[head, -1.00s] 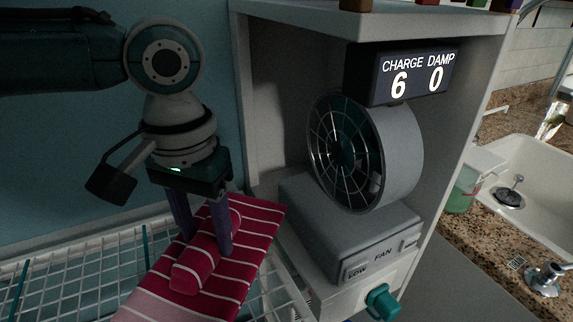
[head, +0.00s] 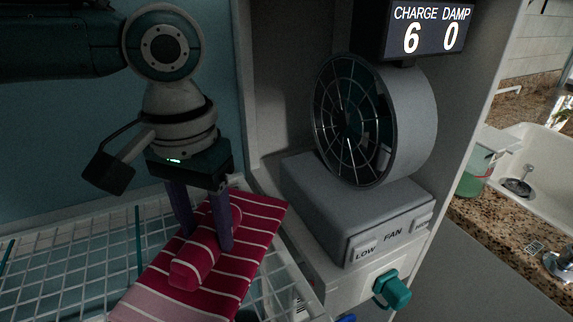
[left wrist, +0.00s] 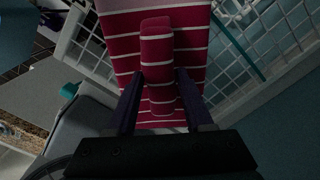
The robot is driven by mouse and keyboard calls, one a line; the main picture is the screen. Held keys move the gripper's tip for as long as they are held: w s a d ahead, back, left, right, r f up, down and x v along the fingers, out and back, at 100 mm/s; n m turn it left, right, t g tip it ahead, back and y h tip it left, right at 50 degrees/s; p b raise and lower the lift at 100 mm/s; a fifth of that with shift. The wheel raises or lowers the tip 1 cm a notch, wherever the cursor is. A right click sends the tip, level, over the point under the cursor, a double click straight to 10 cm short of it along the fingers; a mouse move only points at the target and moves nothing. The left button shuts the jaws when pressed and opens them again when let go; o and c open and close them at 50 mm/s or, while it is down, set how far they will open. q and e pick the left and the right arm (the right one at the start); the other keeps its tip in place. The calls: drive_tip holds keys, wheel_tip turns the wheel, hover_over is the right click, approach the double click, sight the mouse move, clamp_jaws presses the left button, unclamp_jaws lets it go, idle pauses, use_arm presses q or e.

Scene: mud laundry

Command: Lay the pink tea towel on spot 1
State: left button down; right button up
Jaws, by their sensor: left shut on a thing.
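The pink tea towel (head: 255,228) is deep pink with white stripes and lies flat on a white wire rack (head: 80,262). A rolled or raised fold of it stands up in the middle. My left gripper (head: 205,240) points down with its two purple fingers on either side of that fold, shut on it. In the left wrist view the towel (left wrist: 157,70) runs up between the fingers (left wrist: 158,105). My right gripper is in neither view. I see no label reading spot 1.
A grey fan (head: 375,120) on a grey base with LOW and FAN labels stands in a cabinet right of the towel. A teal knob (head: 391,290) sticks out below it. A display (head: 430,28) reads CHARGE 6, DAMP 0. A sink (head: 540,165) is at far right.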

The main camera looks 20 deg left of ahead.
use_arm(q)
drive_tip(key=shift+f, duration=0.5)
drive_tip(key=shift+c, duration=1)
unclamp_jaws()
